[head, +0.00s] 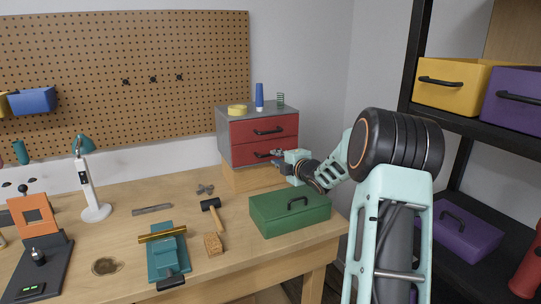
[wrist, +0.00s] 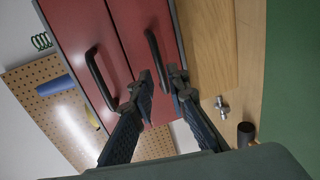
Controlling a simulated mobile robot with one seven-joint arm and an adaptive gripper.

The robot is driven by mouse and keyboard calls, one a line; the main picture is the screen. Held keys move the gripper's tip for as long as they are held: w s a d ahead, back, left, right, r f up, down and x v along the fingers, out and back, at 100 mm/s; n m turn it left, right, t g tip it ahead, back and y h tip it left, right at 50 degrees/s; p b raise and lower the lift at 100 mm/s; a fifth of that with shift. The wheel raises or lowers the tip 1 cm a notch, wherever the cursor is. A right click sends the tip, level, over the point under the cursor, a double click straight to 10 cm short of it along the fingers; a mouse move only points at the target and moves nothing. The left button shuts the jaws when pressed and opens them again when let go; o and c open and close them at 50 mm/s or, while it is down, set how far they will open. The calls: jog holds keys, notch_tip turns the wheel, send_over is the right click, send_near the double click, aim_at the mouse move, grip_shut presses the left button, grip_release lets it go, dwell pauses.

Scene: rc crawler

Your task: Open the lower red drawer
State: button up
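The lower red drawer (head: 245,154) is in a small grey cabinet at the back right of the workbench, and it looks closed. Its black bar handle (wrist: 154,52) shows in the wrist view, where the picture is turned sideways. My gripper (wrist: 161,80) is open, with one dark finger on each side of the handle's near end. I cannot tell whether a finger touches the handle. In the head view my gripper (head: 278,157) is right in front of the lower drawer and partly hides its handle. The upper red drawer (head: 246,132) also looks closed.
A green toolbox (head: 290,215) stands below my gripper, near the bench's right edge. The cabinet rests on a wooden block (head: 245,178). A hammer (head: 211,205) lies left of the toolbox. A blue bottle (head: 259,96), yellow tape and green spring stand on the cabinet.

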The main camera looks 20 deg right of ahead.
aim_at(270, 155)
jog(key=shift+p+x, duration=0.3)
jog(key=shift+x, duration=2.55)
jog(key=shift+c, duration=0.4)
grip_shut()
